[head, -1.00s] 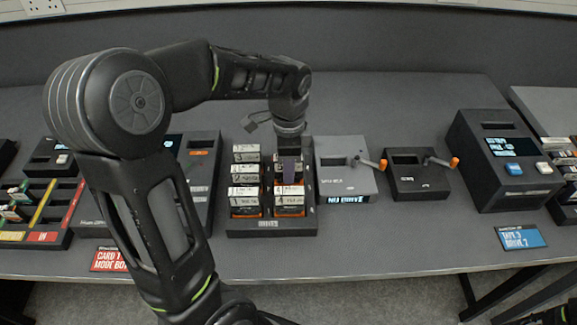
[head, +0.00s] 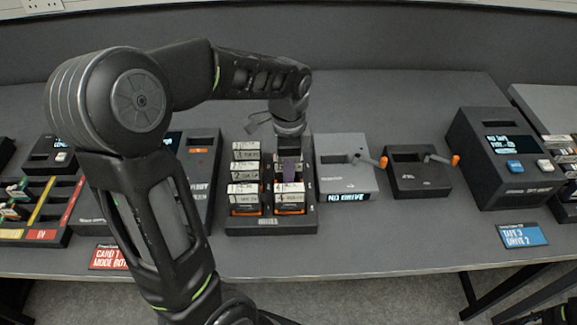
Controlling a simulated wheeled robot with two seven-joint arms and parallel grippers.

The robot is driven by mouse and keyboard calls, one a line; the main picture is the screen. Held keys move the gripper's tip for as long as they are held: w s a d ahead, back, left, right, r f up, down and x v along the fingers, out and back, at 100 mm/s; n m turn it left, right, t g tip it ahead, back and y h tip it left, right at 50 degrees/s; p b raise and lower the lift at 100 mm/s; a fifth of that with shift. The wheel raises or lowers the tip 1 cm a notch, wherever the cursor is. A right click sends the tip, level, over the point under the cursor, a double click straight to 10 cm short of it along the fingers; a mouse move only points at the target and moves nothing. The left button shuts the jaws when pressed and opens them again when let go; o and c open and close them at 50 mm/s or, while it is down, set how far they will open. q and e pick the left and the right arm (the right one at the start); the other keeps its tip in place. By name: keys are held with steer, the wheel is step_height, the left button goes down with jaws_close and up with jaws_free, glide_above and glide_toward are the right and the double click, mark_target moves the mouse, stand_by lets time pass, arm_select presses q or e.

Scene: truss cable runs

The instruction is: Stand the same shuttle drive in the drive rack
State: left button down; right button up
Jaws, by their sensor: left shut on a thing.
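The drive rack (head: 238,229) is a dark tray near the middle of the table. It holds several upright drives with white handwritten labels and orange lower parts, in two columns. My left gripper (head: 290,157) points down over the back of the right column. It is shut on the shuttle drive (head: 291,168), of which a dark purple part shows between the fingers. Labelled drives (head: 289,188) stand just in front of it and hide its lower end, so I cannot tell whether it is seated in a slot.
A grey crank unit (head: 343,172) reading "NO DRIVE" stands close to the rack's right. A dark crank unit (head: 416,185) and a tall console (head: 497,180) stand further right. A card rack (head: 45,215) is at the left. The table front is mostly clear.

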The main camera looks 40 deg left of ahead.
arm_select(q)
steer(key=shift+f+b, duration=0.7)
steer(key=shift+f, duration=0.45)
stand_by(0.4)
steer(key=c, duration=1.1)
jaws_free()
steer(key=shift+o, duration=0.2)
steer(key=o, duration=0.3)
steer(key=shift+r, duration=0.1)
